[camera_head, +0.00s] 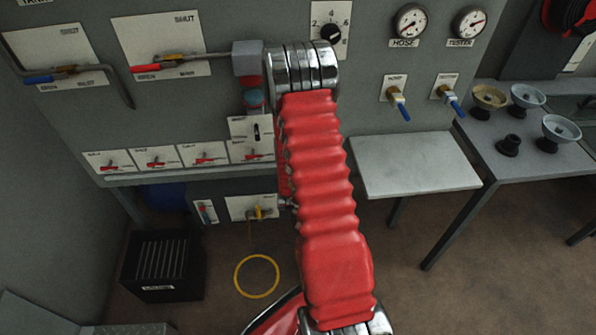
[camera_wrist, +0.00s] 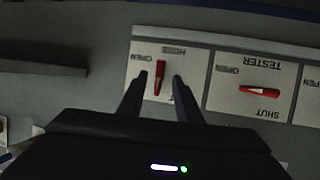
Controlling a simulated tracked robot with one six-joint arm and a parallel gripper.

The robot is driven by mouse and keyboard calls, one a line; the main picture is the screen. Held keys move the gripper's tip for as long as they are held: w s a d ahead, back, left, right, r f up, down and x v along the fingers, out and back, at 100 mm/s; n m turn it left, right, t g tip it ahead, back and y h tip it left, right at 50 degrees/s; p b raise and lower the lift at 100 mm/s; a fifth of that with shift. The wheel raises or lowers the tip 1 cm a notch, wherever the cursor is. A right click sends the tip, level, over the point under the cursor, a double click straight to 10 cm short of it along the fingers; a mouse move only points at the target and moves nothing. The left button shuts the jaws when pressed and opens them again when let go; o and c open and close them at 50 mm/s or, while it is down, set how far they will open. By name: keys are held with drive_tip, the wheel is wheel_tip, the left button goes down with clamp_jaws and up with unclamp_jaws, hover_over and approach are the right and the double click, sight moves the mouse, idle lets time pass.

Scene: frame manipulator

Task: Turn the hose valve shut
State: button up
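The hose valve is a red lever (camera_wrist: 158,78) on a white plate labelled HOSE, upside down in the wrist view. The lever stands upright in that picture, beside the word OPEN; the plate's lower part is hidden by my fingers. My gripper (camera_wrist: 161,80) is open, with one dark finger on each side of the lever. A narrow gap shows on both sides, but I cannot tell how deep the fingers reach. In the head view my gripper is hidden behind my red-sleeved arm, and the rightmost small valve plate (camera_head: 250,150) is partly covered.
The tester valve's red lever (camera_wrist: 260,91) lies crosswise on the adjacent plate. More small red-lever valves (camera_head: 154,160) line the panel in the head view. A grey shelf (camera_head: 415,166) juts out at right. A black crate (camera_head: 162,267) and yellow ring (camera_head: 257,277) are on the floor.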

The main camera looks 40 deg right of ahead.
drive_tip(key=v, duration=1)
drive_tip(key=shift+s+a, duration=0.2)
drive_tip(key=shift+s, duration=0.05)
